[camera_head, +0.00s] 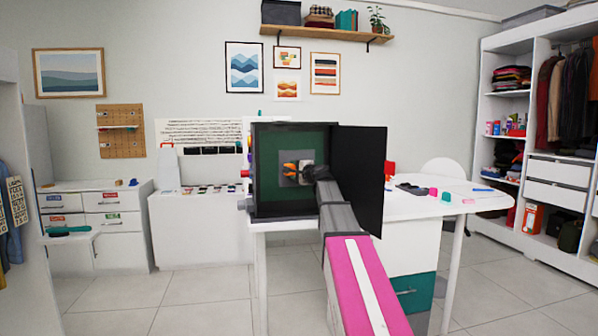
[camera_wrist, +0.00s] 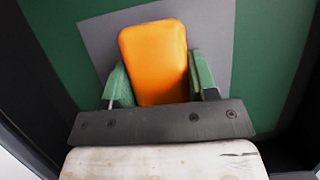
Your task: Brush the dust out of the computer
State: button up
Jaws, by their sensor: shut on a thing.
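The computer (camera_head: 268,150) is an open black case with a green inside, standing on the white table. Its dark side panel (camera_head: 360,180) is swung open to the right. My gripper (camera_head: 299,172) reaches into the case. In the wrist view my gripper (camera_wrist: 160,82) is shut on an orange piece (camera_wrist: 153,60), which looks like the brush's handle. Orange also shows at the gripper tip in the head view. The bristles are hidden. A grey square patch (camera_wrist: 215,35) on the green lies behind the orange piece. I cannot tell whether it is dust or touched.
The white table (camera_head: 420,205) extends right of the case, with small pink and dark items on it. A white counter (camera_head: 200,230) stands to the left. A green brush-like item (camera_head: 68,231) lies on a ledge at far left. Open wardrobe shelves (camera_head: 560,170) stand at the right.

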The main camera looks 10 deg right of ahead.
jog(key=shift+a, duration=2.55)
jog(key=s, duration=0.6)
jog(key=s, duration=0.3)
jog(key=shift+d, duration=0.1)
